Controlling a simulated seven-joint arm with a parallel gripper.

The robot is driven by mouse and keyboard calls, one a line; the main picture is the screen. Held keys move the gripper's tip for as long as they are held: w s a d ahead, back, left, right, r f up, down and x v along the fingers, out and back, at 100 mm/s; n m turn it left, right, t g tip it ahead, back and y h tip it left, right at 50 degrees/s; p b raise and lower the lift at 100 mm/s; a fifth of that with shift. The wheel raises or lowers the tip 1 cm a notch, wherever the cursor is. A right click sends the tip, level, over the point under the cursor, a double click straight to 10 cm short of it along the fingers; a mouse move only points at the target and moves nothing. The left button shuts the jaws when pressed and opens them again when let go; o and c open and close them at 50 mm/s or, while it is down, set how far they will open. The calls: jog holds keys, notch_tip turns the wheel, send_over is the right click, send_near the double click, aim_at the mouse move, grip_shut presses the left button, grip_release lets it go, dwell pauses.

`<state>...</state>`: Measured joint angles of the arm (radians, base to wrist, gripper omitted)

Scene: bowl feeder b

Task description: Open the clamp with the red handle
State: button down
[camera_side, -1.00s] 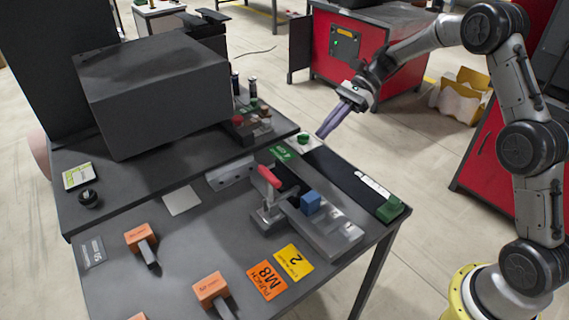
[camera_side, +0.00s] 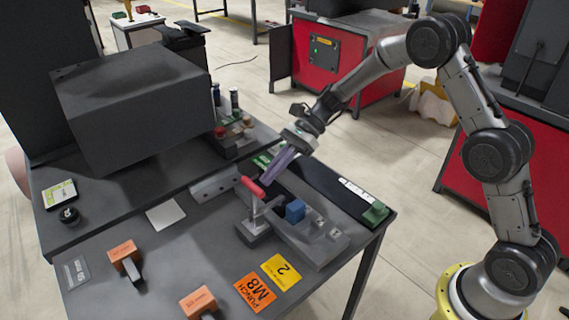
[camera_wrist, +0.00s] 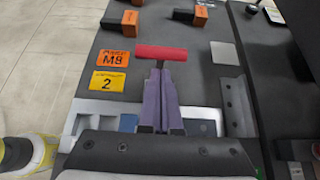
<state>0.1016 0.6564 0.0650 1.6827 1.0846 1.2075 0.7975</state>
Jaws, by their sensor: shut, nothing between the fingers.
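The clamp's red handle (camera_side: 253,187) stands up at an angle above its grey metal base (camera_side: 254,230) in the side view. In the wrist view the red handle (camera_wrist: 160,52) lies crosswise just past my fingertips. My gripper (camera_side: 266,182), with long purple fingers, is shut and empty, and its tips are close to the handle. In the wrist view my gripper (camera_wrist: 158,72) points at the handle's middle; I cannot tell whether it touches. A blue block (camera_side: 295,211) sits on the metal fixture (camera_side: 318,245) beside the clamp.
A large dark box (camera_side: 135,105) stands at the back left. A black strip with a green end (camera_side: 375,212) runs along the right edge.

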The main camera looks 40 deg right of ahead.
jog(key=shift+a+r, duration=0.15)
jog(key=shift+a, duration=0.35)
jog(key=shift+a, duration=0.1)
jog(key=shift+a+r+h, duration=0.1)
jog(key=shift+a+h, duration=0.15)
jog(key=shift+h, duration=0.05)
jog(key=shift+a+r, duration=0.1)
jog(key=a+f+h, duration=0.2)
jog(key=a+h, duration=0.8)
jog(key=shift+a, duration=0.15)
dwell(0.5)
jog(key=shift+f, duration=0.15)
